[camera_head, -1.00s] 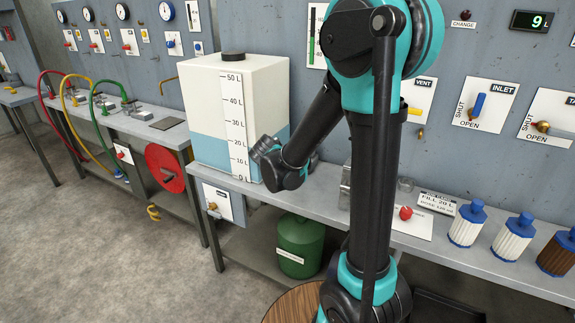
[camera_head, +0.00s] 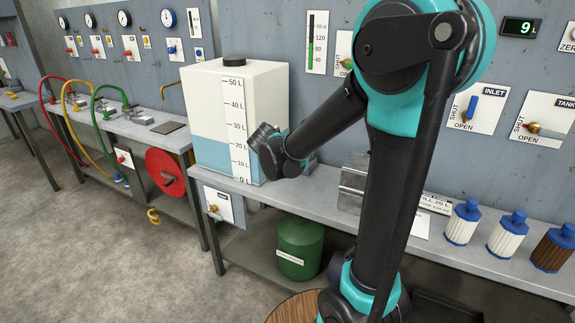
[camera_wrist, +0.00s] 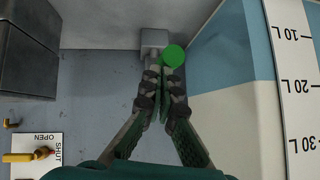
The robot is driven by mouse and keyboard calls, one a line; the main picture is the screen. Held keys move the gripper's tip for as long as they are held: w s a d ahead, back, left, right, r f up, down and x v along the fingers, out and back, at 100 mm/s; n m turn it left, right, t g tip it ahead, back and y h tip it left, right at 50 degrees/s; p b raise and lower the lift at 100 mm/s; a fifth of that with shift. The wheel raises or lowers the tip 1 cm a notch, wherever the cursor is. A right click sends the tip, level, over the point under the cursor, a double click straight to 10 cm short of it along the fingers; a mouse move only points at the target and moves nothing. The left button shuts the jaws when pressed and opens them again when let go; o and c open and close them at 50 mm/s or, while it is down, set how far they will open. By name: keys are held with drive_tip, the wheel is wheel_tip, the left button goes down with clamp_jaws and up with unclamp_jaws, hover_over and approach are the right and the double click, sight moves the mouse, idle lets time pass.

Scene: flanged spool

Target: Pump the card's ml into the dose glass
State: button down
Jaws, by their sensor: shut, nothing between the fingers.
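My gripper (camera_wrist: 163,88) is shut and empty in the wrist view. Its fingertips are close to a round green button (camera_wrist: 173,55) beside a small grey block (camera_wrist: 154,42); I cannot tell whether they touch it. In the head view my arm's wrist is in front of the tank's right side, and the fingers are not clearly visible. The card (camera_head: 437,203) lies on the bench at right, partly hidden by my arm; "FILL 20 L" is partly legible, but the ml line is too small to read. The dose glass is not visible now, likely behind my arm.
A white tank (camera_head: 200,100) with a litre scale stands left of my wrist, and its wall fills the wrist view's right. A panel gauge (camera_head: 317,42) reads 40 to 120. The display (camera_head: 522,27) shows 9 L.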

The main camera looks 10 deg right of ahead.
drive_tip(key=v, duration=0.7)
drive_tip(key=shift+s+a, duration=0.2)
drive_tip(key=shift+s, duration=0.15)
idle(1.1)
